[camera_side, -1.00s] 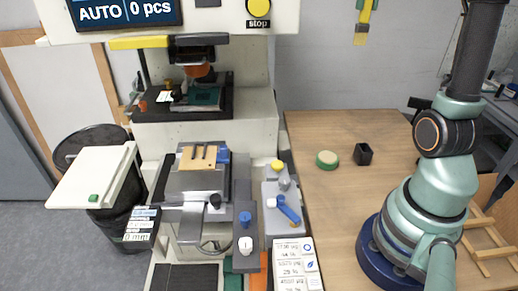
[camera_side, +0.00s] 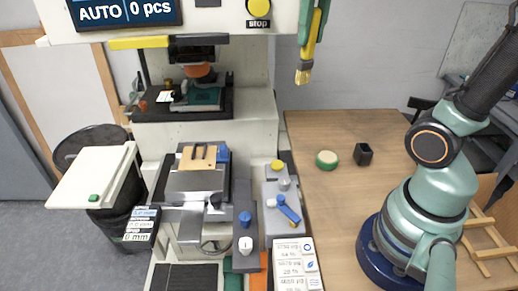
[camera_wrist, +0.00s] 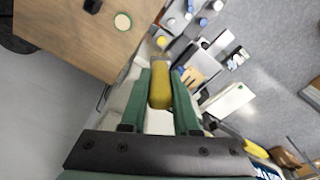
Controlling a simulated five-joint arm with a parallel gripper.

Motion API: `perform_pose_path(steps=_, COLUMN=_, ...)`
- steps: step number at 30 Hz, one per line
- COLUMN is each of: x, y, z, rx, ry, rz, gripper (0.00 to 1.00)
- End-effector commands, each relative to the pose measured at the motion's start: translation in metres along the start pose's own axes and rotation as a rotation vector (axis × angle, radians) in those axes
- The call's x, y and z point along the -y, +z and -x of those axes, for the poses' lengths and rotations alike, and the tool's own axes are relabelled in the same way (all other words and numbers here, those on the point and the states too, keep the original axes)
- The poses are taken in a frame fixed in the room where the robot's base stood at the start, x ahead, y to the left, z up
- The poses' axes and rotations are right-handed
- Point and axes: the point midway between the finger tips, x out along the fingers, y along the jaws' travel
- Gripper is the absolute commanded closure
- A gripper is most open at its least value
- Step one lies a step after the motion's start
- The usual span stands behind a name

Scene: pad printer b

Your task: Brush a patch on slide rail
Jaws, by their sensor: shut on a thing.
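My gripper (camera_wrist: 161,72) is shut on a yellow-handled brush. In the wrist view the yellow handle (camera_wrist: 160,88) lies between the two green fingers. In the side view the brush (camera_side: 305,62) hangs from the top edge with its pale bristles down, high in front of the back wall; only the green finger ends show there. The printer's grey slide (camera_side: 193,181) is lower left of the brush, with a wooden fixture (camera_side: 198,157) on it. The brush is well apart from the slide. I cannot make out a marked patch on the rail.
The wooden table (camera_side: 375,220) on the right carries a round green-rimmed pad (camera_side: 327,160) and a black cup (camera_side: 363,154). Knobs and a blue lever (camera_side: 289,211) stand right of the slide. The printer head (camera_side: 197,52) overhangs the bed behind. A white tray (camera_side: 95,177) is at left.

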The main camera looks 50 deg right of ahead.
Motion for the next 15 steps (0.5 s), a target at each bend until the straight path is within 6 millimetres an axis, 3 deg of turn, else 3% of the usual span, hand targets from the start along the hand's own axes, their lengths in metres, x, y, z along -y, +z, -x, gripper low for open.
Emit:
perform_pose_path(steps=8, x=0.072, y=0.001, z=-0.066, rx=-0.022, ry=-0.029, rz=0.077, gripper=1.0)
perform_pose_path(steps=15, x=0.114, y=-0.029, z=-0.106, rx=-0.037, ry=-0.044, rz=0.135, gripper=1.0)
